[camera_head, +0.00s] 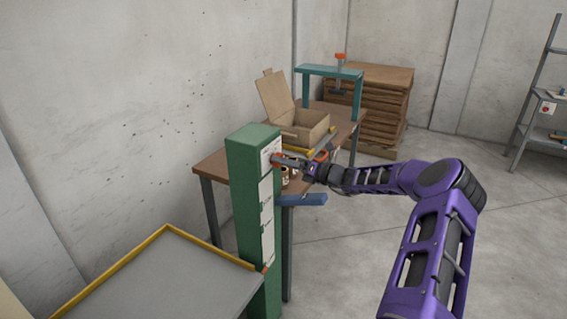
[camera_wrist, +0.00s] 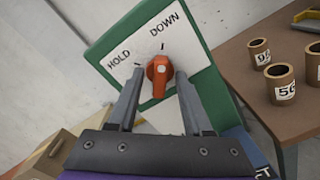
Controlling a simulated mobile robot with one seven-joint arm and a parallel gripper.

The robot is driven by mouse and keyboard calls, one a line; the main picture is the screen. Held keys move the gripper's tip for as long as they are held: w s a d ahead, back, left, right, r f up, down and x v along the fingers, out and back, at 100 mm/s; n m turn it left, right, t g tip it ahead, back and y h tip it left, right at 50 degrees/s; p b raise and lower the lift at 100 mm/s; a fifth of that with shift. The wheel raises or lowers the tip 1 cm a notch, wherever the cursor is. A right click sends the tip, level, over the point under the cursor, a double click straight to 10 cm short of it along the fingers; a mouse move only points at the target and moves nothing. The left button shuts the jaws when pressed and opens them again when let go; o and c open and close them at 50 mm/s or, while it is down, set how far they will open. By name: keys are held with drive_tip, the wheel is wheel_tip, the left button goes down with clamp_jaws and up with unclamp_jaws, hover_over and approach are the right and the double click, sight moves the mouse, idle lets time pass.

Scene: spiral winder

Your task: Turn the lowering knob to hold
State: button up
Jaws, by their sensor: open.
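The lowering knob is an orange knob (camera_wrist: 158,74) on a white plate on the green post (camera_head: 245,165). The plate (camera_wrist: 185,50) reads HOLD at the left and DOWN at the top, each with a small tick. The knob's long axis runs nearly upright in the wrist view, its upper end roughly toward the DOWN tick. My gripper (camera_wrist: 157,76) is open, one finger on each side of the knob; I cannot tell whether they touch it.
A brown table (camera_head: 213,165) behind the post holds a cardboard box (camera_head: 300,130) and labelled tubes (camera_wrist: 282,85). A yellow-edged grey tray table (camera_head: 160,285) stands at front left. A blue bar (camera_head: 303,199) juts out below my gripper.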

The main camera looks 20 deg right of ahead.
clamp_jaws()
drive_tip(key=shift+f+n, duration=0.1)
drive_tip(key=shift+n, duration=0.2)
drive_tip(key=shift+n+b, duration=4.85)
drive_tip(key=shift+n, duration=2.75)
unclamp_jaws()
